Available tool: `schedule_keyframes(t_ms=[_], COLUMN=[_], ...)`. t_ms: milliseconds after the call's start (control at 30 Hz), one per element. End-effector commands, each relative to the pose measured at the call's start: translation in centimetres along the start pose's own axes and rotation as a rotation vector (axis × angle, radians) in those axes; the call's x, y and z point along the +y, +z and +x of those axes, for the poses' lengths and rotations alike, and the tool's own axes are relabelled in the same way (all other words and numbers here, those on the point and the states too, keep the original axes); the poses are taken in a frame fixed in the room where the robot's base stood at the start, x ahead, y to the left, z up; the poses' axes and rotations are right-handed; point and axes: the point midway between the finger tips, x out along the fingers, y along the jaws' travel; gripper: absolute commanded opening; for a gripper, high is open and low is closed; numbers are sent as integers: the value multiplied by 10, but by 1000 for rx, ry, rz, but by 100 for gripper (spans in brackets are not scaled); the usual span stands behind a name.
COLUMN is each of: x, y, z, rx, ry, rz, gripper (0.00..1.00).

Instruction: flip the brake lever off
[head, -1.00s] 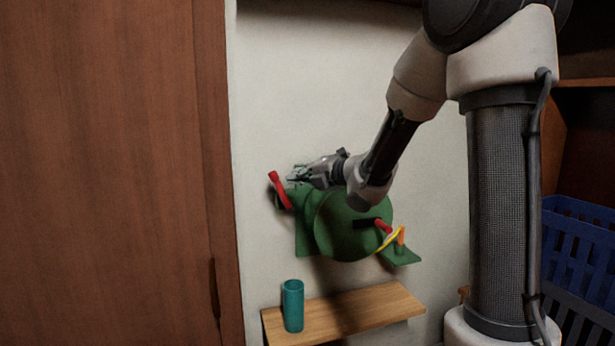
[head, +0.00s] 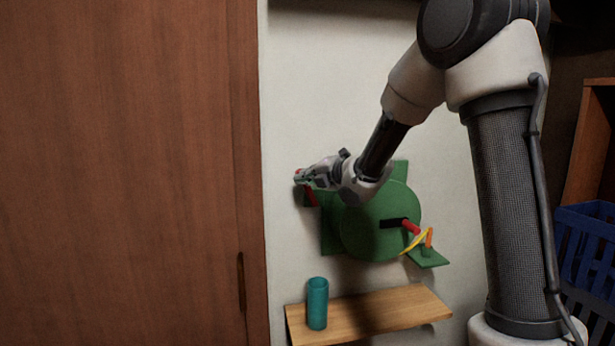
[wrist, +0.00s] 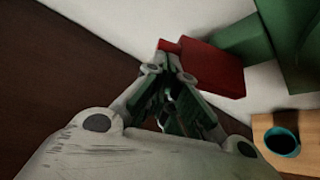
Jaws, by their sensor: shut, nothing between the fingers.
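The red brake lever (head: 312,197) is on the left side of a green wall-mounted device (head: 375,228). It leans up and to the left, and my gripper hides its middle in the head view. In the wrist view the lever (wrist: 212,69) is a broad red bar just right of and beyond my fingertips. My gripper (head: 299,179) is at the lever's upper part, with its fingers shut and nothing between them. The fingertips (wrist: 170,62) appear close against the lever's left end in the wrist view; I cannot tell whether they touch.
The green disc carries a black crank with a red knob (head: 411,227). A yellow band (head: 416,243) and an orange peg (head: 429,237) are beside it. Below, a wooden shelf (head: 380,312) holds a teal cup (head: 317,304). A brown door (head: 130,170) is left, a blue crate (head: 585,240) right.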

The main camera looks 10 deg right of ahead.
Motion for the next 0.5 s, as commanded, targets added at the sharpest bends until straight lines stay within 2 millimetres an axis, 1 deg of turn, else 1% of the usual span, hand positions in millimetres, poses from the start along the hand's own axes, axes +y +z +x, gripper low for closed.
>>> schedule_keyframes(t_ms=[67,133,200,500], x=[4,3,-1,-2], y=[-8,-15,-19,-20], z=[5,9,12,13], rx=[3,3,4,1], ry=[-37,-73,-87,-84], rz=[-65,-116,-132,-128], gripper=[0,0,0,0])
